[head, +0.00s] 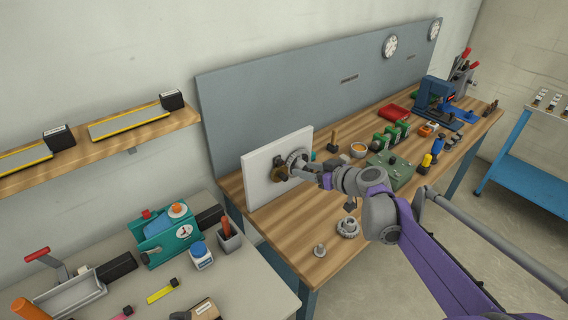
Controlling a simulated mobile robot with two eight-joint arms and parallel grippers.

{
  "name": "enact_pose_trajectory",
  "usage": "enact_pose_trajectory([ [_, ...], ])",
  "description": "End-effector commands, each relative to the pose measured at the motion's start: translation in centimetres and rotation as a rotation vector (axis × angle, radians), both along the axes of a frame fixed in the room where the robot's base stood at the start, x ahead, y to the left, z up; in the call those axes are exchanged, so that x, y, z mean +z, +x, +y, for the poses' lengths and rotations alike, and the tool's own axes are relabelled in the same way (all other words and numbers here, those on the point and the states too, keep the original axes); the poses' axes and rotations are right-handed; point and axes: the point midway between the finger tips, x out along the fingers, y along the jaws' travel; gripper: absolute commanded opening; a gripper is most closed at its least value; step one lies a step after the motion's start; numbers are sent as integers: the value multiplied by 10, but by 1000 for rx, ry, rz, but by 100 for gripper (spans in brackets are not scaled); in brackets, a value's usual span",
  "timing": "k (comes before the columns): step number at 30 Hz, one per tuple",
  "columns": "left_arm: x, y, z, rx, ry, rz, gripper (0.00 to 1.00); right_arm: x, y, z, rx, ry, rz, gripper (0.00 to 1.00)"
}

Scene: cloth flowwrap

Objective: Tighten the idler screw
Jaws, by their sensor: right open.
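A white upright panel (258,178) stands on the wooden workbench. It carries a round grey wheel (297,157) and a dark brown-gold fitting (279,169) on its face. I cannot make out the idler screw itself at this size. My right gripper (303,174) is open, close in front of the fitting, at the end of my arm reaching in from the right. Whether it touches the fitting cannot be told. My left gripper is not in view.
A grey ringed part (348,227) and a small grey knob-like part (319,250) lie on the bench near its front edge. A grey table (230,284) with a teal device (166,238) stands at left.

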Motion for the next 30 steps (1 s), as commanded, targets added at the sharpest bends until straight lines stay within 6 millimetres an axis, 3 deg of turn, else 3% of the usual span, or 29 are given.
enact_pose_trajectory([
  [18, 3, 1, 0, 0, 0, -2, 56, -35, 72, 54, 4, 0, -9, 56],
  [30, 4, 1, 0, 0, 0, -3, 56, -41, 81, 61, 1, 0, -8, 56],
])
